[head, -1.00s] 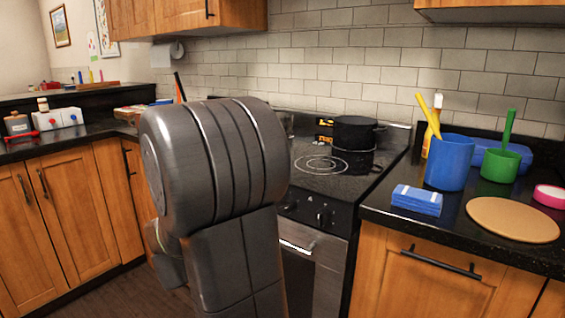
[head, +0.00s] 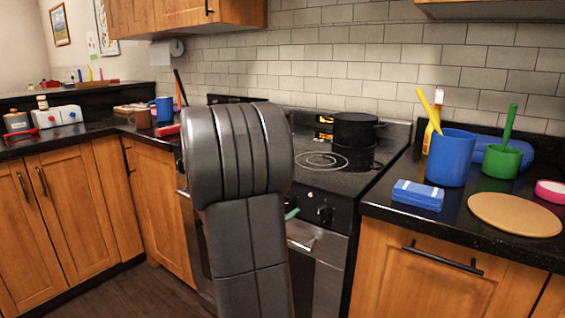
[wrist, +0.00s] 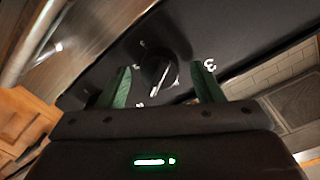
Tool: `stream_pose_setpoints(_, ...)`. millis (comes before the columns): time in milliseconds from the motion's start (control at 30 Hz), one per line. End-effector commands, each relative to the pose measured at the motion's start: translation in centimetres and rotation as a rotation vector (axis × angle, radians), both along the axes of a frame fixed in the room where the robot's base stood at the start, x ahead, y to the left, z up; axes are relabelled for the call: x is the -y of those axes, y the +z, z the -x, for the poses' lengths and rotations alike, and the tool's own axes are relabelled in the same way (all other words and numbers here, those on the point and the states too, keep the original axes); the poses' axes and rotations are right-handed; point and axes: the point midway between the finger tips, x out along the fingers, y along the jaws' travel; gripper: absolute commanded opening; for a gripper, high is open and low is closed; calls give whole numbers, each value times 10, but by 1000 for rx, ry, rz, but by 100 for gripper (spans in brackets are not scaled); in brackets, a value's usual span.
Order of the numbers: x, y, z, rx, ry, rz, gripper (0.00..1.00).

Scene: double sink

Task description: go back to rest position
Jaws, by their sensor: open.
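My gripper (wrist: 163,85) shows in the wrist view with its two green fingers spread apart and nothing between them. Beyond the fingers is a black stove knob (wrist: 158,72) on the dark control panel, and I cannot tell how far off it is. In the head view my dark grey arm stands in front of the stove and hides much of its left side. A small green tip of my gripper (head: 291,214) shows just right of the arm, near the stove's front panel.
A black pot (head: 355,131) stands on the stove top (head: 318,178). On the right counter are a blue cup (head: 451,160), a green cup (head: 503,163), blue sponges (head: 418,195) and a round tan board (head: 514,214). The floor (head: 150,294) at the lower left is clear.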

Motion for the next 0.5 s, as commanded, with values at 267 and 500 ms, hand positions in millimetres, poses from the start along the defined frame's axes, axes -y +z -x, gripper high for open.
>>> stream_pose_setpoints(267, -1, 0, 0, -146, 0, 202, 60)
stream_pose_setpoints(500, -1, -1, 0, -268, 0, 370, 60)
